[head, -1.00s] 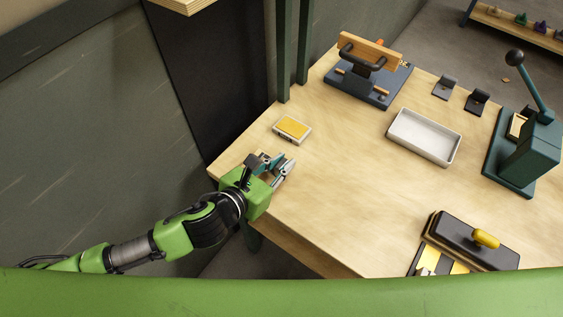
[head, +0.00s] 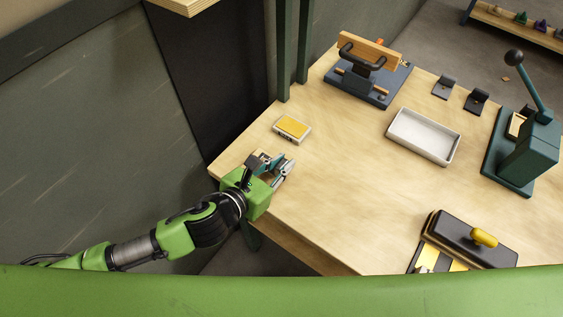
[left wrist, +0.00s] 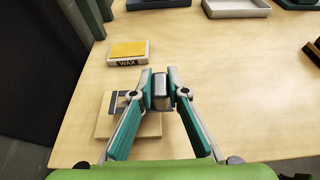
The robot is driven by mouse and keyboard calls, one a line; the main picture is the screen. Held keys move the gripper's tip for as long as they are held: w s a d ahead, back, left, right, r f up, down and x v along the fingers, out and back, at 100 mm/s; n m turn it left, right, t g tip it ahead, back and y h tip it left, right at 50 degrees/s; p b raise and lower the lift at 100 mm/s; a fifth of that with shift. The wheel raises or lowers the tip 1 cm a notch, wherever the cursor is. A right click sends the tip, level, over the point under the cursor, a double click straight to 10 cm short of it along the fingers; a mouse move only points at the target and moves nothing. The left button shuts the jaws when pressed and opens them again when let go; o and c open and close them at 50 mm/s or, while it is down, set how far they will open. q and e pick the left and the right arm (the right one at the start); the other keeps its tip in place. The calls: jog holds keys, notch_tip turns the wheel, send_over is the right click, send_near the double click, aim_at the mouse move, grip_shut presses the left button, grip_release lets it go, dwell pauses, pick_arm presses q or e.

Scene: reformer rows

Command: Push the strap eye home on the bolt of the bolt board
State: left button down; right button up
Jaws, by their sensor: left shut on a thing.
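My left gripper (head: 283,172) is low over the table's near left corner. In the left wrist view its fingers (left wrist: 161,92) are shut on a small grey metal piece, which I take to be the strap eye (left wrist: 160,103). A pale wooden board with a dark grey fitting, seemingly the bolt board (left wrist: 148,126), lies on the table below and behind the fingers. The gripper partly covers the board, and I cannot make out the bolt or whether the held piece touches it. My right gripper is not in view.
A yellow-topped wax box (head: 292,128) lies just beyond the gripper. A white tray (head: 457,150), a blue-based fixture (head: 381,98), a teal lever press (head: 530,157) and a black block with a yellow knob (head: 459,236) stand farther right. The table's middle is clear.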

pick_arm(q)
jog(key=shift+f+b, duration=0.7)
jog(key=shift+f, duration=0.8)
jog(key=c, duration=1.9)
grip_release()
jog(key=v, duration=1.2)
jog(key=shift+f, duration=0.1)
